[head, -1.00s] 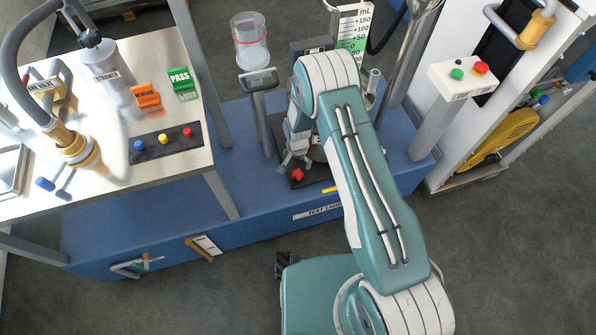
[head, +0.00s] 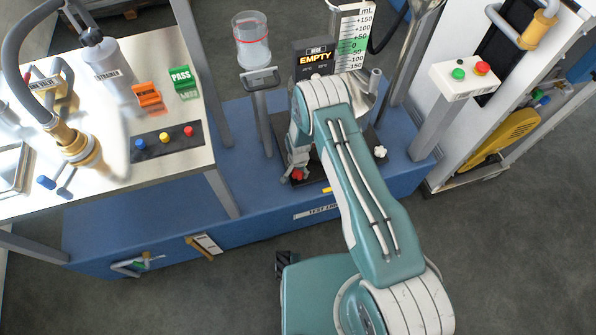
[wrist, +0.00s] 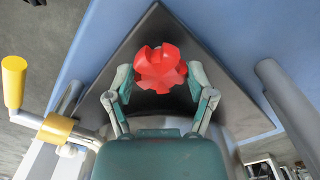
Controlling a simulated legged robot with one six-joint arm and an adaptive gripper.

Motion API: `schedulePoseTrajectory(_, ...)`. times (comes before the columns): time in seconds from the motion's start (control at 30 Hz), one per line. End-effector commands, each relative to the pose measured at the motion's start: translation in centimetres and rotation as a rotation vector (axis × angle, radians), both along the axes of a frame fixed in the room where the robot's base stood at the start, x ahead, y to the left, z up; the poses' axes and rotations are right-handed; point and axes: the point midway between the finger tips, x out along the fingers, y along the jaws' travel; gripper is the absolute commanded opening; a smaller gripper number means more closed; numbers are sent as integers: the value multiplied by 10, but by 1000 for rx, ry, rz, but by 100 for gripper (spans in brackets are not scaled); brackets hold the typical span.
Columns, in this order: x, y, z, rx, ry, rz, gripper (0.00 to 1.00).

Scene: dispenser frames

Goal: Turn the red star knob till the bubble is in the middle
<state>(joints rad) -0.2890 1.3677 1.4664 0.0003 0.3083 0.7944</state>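The red star knob (wrist: 160,70) sits at the pointed corner of a dark base plate (wrist: 155,30) in the wrist view. My gripper (wrist: 161,80) has one finger on each side of it. The fingers stand spread apart, close to the lobes; I cannot tell whether they touch. In the head view a small part of the red knob (head: 297,175) shows below my gripper (head: 297,162). The bubble and its level are not visible in either view; my arm hides much of the plate.
A white star knob (head: 380,152) is at the plate's right. Behind stand a display reading EMPTY (head: 316,58), a mL scale (head: 350,38) and a clear cylinder (head: 251,42) on a post. In the wrist view a yellow-handled crank (wrist: 14,82) is left and a grey post (wrist: 285,100) right.

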Motion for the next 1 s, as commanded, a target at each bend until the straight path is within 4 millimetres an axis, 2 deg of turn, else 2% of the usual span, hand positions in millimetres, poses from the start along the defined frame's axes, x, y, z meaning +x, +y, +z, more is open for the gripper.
schedulePoseTrajectory(0.33,0,1,-1,0,-2,10,18)
schedulePoseTrajectory(0.53,0,1,-1,1,-3,72,18)
schedulePoseTrajectory(1.0,0,1,-2,1,-2,457,19)
